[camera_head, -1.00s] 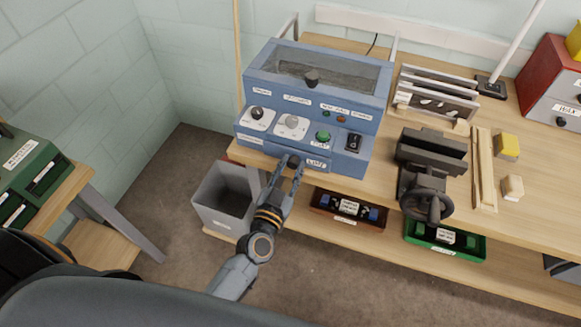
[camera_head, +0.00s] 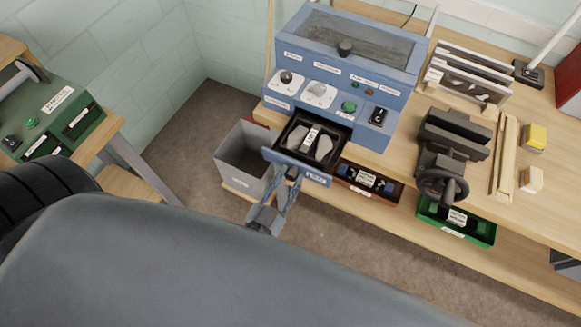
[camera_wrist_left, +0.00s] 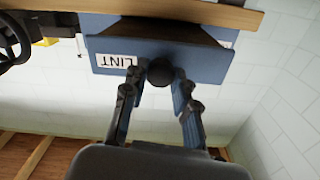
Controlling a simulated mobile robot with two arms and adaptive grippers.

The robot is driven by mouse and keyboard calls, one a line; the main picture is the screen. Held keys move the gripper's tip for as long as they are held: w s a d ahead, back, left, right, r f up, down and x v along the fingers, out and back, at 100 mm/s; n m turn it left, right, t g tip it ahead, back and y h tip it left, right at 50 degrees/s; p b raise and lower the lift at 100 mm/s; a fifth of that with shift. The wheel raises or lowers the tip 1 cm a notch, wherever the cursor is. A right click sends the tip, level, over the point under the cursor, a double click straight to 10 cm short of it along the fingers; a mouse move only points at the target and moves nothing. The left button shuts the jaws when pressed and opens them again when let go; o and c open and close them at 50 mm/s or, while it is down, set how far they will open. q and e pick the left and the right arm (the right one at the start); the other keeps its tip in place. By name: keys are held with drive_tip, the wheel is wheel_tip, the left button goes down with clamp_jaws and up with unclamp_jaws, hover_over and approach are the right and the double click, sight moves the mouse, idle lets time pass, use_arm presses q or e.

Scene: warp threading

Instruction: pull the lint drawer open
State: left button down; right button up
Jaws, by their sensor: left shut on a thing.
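The lint drawer (camera_head: 301,163) sticks out of the front of the blue machine (camera_head: 345,60), pulled well open. Inside its dark tray lie grey lint pads and a white label. In the left wrist view its blue front (camera_wrist_left: 205,62) with the LINT label shows upside down, with a round dark knob (camera_wrist_left: 160,72) in the middle. My left gripper (camera_head: 292,175) is at the drawer front, and in the left wrist view its fingers (camera_wrist_left: 158,92) are shut on the knob. My right gripper is not in view.
A grey bin (camera_head: 243,158) stands left of the drawer. A brown tray (camera_head: 367,182) and a green tray (camera_head: 456,219) sit below the bench edge. The floor in front is clear.

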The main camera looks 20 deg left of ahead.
use_arm(q)
drive_tip(key=c, duration=1)
unclamp_jaws()
drive_tip(key=shift+c, duration=0.2)
drive_tip(key=s, duration=1.2)
drive_tip(key=shift+a, duration=0.2)
drive_tip(key=shift+f, duration=0.15)
drive_tip(key=s+f+m+g+h, duration=0.3)
drive_tip(key=f+g, duration=0.6)
drive_tip(key=f, duration=1.9)
drive_tip(key=s+a+f+n+g+y, duration=0.1)
drive_tip(key=s+a+f+g, duration=0.2)
drive_tip(key=s+f, duration=0.3)
drive_tip(key=s+a+f+n+g+y, duration=0.2)
drive_tip(key=s+a+f+g, duration=0.2)
drive_tip(key=s+f, duration=0.3)
wheel_tip(320, 180, down, 2)
drive_tip(key=shift+a+f+g+y+b, duration=0.15)
drive_tip(key=shift+a+g+y+b, duration=0.15)
drive_tip(key=shift+g+b, duration=0.15)
